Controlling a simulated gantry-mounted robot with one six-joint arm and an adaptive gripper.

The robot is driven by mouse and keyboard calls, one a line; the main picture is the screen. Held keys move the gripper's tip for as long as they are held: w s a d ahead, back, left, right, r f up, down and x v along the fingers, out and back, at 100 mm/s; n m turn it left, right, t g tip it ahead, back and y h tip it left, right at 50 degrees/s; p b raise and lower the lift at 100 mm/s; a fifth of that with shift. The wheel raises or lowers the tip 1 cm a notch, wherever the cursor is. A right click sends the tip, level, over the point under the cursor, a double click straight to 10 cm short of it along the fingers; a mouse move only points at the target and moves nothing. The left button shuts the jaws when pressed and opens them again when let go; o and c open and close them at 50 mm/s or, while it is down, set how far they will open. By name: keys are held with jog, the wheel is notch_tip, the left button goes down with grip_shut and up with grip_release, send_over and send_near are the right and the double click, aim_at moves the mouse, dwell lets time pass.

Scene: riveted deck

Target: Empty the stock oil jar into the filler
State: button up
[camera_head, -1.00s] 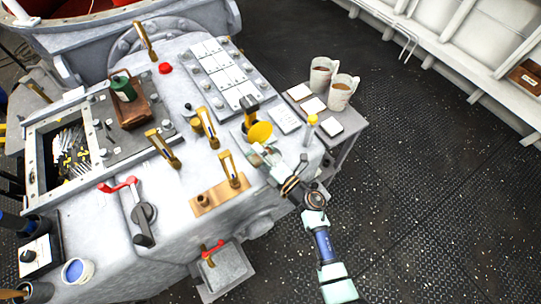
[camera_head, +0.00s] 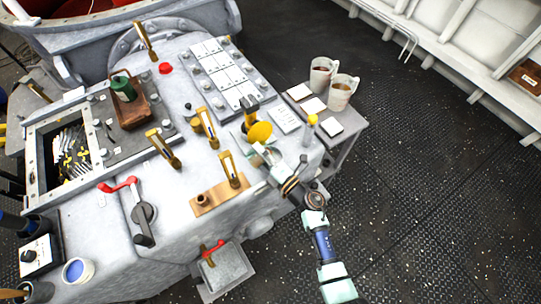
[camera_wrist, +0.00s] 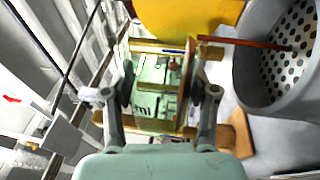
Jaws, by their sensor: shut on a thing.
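My gripper (camera_wrist: 160,95) is shut on a clear, brass-edged vessel (camera_wrist: 158,126), which looks like the oil jar. Its fingers press on it from both sides, and I cannot make out its contents. The filler (camera_wrist: 248,85) is a grey round cup with a perforated strainer inside, just right of the gripper in the wrist view. A yellow disc, which looks like its lid (camera_wrist: 190,16), stands beyond the vessel. In the head view my gripper (camera_head: 262,158) is at the machine's right edge, just below the yellow lid (camera_head: 260,132). The filler mouth is hard to tell there.
Several brass sight gauges (camera_head: 207,125) stand on the machine top (camera_head: 190,185). A green can (camera_head: 123,90) sits in a wooden tray (camera_head: 140,115). Two mugs (camera_head: 341,95) with brown contents stand on the side table at right. The deck floor (camera_head: 420,200) is clear.

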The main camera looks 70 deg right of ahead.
jog(key=shift+f+m, duration=0.15)
jog(key=shift+m, duration=0.25)
dwell(0.5)
jog(key=shift+d+r+m+h+p, duration=0.2)
jog(key=shift+m+h+p, duration=0.2)
jog(key=shift+m+p, duration=0.25)
dwell(0.9)
